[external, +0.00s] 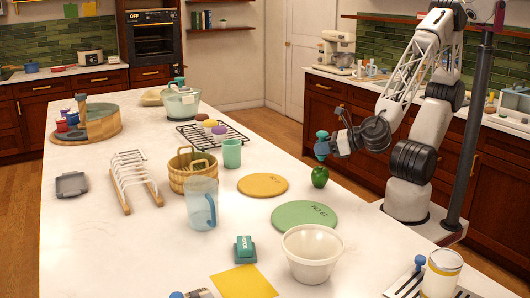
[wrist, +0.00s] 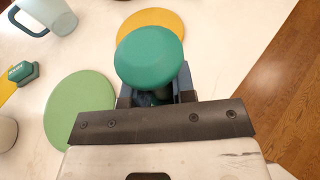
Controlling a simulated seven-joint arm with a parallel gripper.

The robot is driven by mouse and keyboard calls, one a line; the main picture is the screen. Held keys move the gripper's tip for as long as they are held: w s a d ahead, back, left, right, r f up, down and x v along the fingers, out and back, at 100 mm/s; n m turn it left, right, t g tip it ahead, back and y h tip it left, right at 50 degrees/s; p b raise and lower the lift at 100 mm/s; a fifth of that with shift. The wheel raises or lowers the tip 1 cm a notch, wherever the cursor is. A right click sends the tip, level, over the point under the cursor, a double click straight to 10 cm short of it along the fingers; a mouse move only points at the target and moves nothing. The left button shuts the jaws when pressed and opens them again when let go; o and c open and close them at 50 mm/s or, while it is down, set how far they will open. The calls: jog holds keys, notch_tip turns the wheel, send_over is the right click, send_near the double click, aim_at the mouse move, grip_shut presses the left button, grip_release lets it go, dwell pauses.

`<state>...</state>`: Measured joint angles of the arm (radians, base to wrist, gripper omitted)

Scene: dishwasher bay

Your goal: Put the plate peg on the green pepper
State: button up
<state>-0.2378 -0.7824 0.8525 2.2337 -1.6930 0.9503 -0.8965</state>
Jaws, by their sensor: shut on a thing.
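The plate peg (external: 322,134) has a rounded teal head and is held in my gripper (external: 322,146) above the counter. Its head (wrist: 150,57) fills the upper middle of the wrist view, between and beyond the fingers (wrist: 156,98). The green pepper (external: 320,177) stands on the counter near its right edge, below my gripper with a gap between. I cannot see the pepper in the wrist view; the peg's head and the gripper block part of that view.
A yellow round board (external: 262,185) and a green round board (external: 307,216) lie near the pepper. A white bowl (external: 311,253), a clear jug (external: 201,204) and a teal mug (external: 232,153) stand nearby. The counter's right edge is close, with wooden floor beyond.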

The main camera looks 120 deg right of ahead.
aim_at(321, 157)
jog(key=shift+f, duration=1.75)
jog(key=shift+f, duration=0.15)
jog(key=o, duration=0.9)
jog(key=shift+v, duration=6.05)
jog(key=shift+d, duration=0.15)
